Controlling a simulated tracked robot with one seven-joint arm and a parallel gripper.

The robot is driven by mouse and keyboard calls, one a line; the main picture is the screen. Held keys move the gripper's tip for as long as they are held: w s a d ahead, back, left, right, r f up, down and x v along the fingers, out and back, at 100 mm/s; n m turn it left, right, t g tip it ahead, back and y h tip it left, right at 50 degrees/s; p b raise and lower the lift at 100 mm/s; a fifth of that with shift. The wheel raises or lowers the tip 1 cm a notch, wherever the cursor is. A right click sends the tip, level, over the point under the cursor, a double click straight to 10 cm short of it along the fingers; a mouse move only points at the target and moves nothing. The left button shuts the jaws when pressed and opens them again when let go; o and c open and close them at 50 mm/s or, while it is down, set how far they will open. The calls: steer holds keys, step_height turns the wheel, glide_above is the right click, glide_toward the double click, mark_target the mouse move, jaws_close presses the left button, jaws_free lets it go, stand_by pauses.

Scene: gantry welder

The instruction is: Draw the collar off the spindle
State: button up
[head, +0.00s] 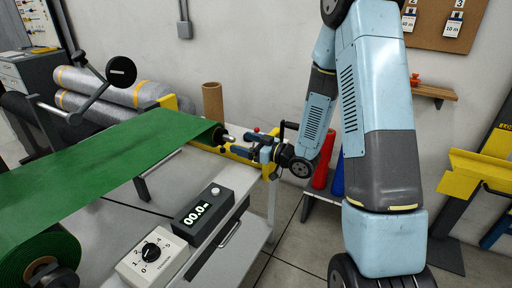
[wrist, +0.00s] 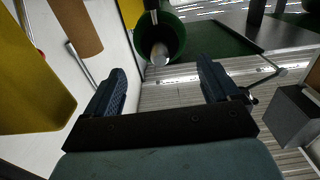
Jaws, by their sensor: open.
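A green roll (head: 217,134) of sheet lies at the far right end of the bench, with a short silver spindle end (head: 229,138) sticking out of it. In the wrist view the silver spindle end (wrist: 159,54) shows in the dark mouth of the green roll (wrist: 172,35). I cannot tell the collar apart from the spindle end. My gripper (head: 238,145) is close to the spindle end, on its right. In the wrist view my gripper (wrist: 160,80) is open and empty, the spindle end ahead between its two fingers and apart from them.
A yellow bracket (head: 240,153) is close beside my gripper. A brown cardboard tube (head: 213,101) stands behind the roll. A digital counter box (head: 202,212) and a dial box (head: 153,256) sit on the bench. A red cylinder (head: 323,165) stands on a low shelf to the right.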

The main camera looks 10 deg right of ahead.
mark_target(225, 137)
steer(key=x, duration=0.8)
steer(key=shift+w+a, duration=0.1)
steer(key=shift+a, duration=0.05)
steer(key=shift+c, duration=0.2)
steer(key=c, duration=1.2)
steer(key=shift+v, duration=4.55)
